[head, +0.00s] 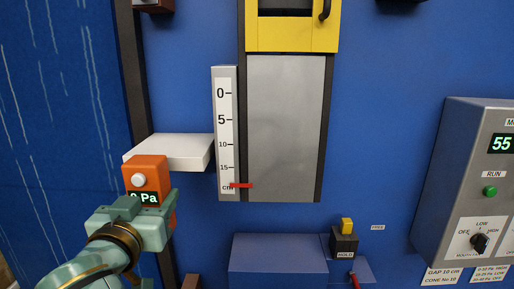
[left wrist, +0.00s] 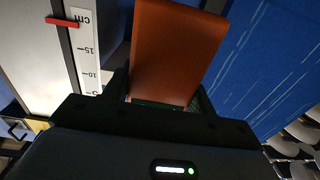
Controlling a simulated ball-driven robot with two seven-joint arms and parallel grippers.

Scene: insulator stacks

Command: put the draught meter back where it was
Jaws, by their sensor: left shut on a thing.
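The draught meter (head: 147,172) is an orange box with a white round button and a dark display reading "0 Pa". My left gripper (head: 154,212) is shut on its lower part and holds it upright, just in front of a white shelf (head: 178,149) in the head view. I cannot tell whether the meter touches the shelf. In the left wrist view, the orange meter (left wrist: 174,50) shows between the fingers of my left gripper (left wrist: 160,100). My right gripper is in neither view.
A vertical cm scale (head: 226,130) with a red pointer stands right of the shelf, beside a grey panel (head: 284,125) under a yellow frame (head: 292,38). A blue block (head: 278,257) and a small yellow-topped "HOLD" switch (head: 344,241) sit below. A grey control box (head: 462,180) is at right.

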